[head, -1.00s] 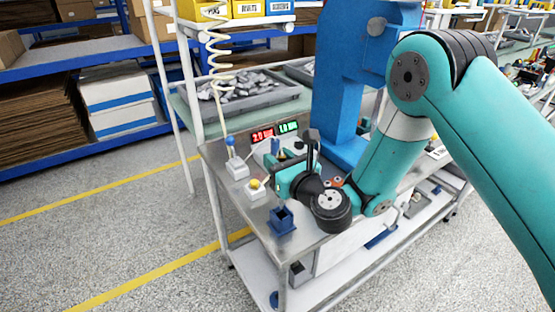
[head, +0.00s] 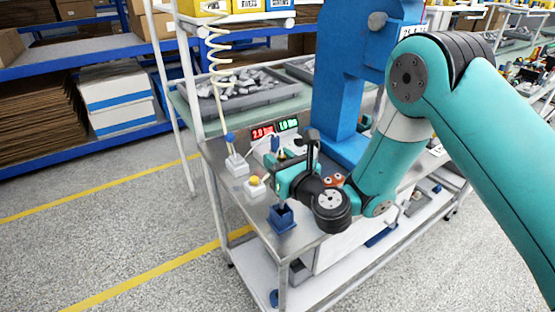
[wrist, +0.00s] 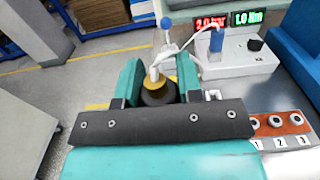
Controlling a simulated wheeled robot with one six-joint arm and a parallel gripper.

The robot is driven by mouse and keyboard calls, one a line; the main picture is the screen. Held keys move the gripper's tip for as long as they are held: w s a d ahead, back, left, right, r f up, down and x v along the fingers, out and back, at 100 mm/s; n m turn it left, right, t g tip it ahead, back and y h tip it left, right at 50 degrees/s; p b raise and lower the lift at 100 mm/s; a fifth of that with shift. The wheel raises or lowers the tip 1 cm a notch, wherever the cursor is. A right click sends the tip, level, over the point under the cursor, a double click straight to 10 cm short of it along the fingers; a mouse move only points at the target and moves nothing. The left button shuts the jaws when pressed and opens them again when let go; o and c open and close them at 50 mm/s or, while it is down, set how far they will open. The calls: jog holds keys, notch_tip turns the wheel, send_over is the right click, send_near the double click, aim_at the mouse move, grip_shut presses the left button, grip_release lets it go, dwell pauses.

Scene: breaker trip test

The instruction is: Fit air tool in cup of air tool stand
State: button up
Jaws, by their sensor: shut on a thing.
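My gripper (head: 277,184) is shut on the air tool and holds it roughly upright above the left front of the steel bench. In the wrist view the tool's yellow-and-black top (wrist: 157,90), with a white hose fitting, sits between the teal fingers (wrist: 158,82). In the head view the tool's thin grey lower part (head: 279,197) points down at the mouth of the blue square cup of the stand (head: 282,219). I cannot tell whether its tip is inside the cup. The cup is hidden in the wrist view.
Red and green displays (head: 262,131) stand behind. A blue column (head: 338,95) rises at the back. A numbered button strip (wrist: 283,127) lies right.

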jog(key=shift+f+b, duration=2.25)
jog(key=shift+f, duration=0.25)
jog(key=o, duration=1)
